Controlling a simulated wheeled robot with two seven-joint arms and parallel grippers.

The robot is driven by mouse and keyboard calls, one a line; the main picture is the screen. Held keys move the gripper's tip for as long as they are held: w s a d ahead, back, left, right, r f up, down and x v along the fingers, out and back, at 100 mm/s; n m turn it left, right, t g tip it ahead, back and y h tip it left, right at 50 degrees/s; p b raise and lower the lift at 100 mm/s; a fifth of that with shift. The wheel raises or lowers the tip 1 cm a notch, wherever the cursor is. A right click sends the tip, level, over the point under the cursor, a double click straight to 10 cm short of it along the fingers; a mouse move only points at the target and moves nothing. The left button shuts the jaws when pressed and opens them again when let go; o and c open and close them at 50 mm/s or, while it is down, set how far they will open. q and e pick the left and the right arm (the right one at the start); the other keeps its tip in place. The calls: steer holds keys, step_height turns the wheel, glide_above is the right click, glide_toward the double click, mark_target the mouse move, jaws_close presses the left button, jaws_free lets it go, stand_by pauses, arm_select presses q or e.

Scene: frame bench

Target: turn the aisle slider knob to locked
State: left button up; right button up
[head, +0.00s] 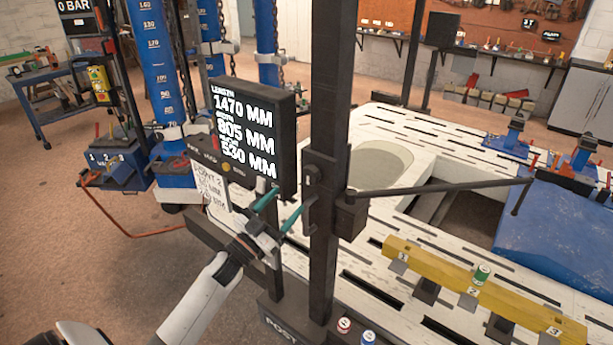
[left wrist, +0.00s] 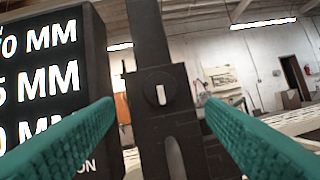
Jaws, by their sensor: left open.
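A round black knob (left wrist: 161,94) with an upright white mark sits on a dark block on the black post (left wrist: 152,35) in the left wrist view. In the head view, the knob (head: 311,174) shows small on the side of the tall black post (head: 332,80). My left gripper (head: 279,205) is open, its teal fingers pointing at the post below and left of the knob. In the left wrist view, the fingers (left wrist: 158,108) stand apart on either side of the knob with nothing between them. I cannot read any lock label. My right gripper is not in view.
A black display (head: 245,135) with white measurements stands close left of the post and my left gripper. A thin dark rod (head: 440,187) reaches right from the post. A white slotted bench (head: 400,130) and a yellow beam (head: 440,275) lie to the right.

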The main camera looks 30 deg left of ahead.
mark_target(308, 178)
arm_select(q)
steer(key=p+x, duration=0.2)
steer(key=x, duration=0.7)
steer(key=shift+w, duration=0.1)
steer(key=shift+f, duration=0.1)
steer(key=c, duration=1)
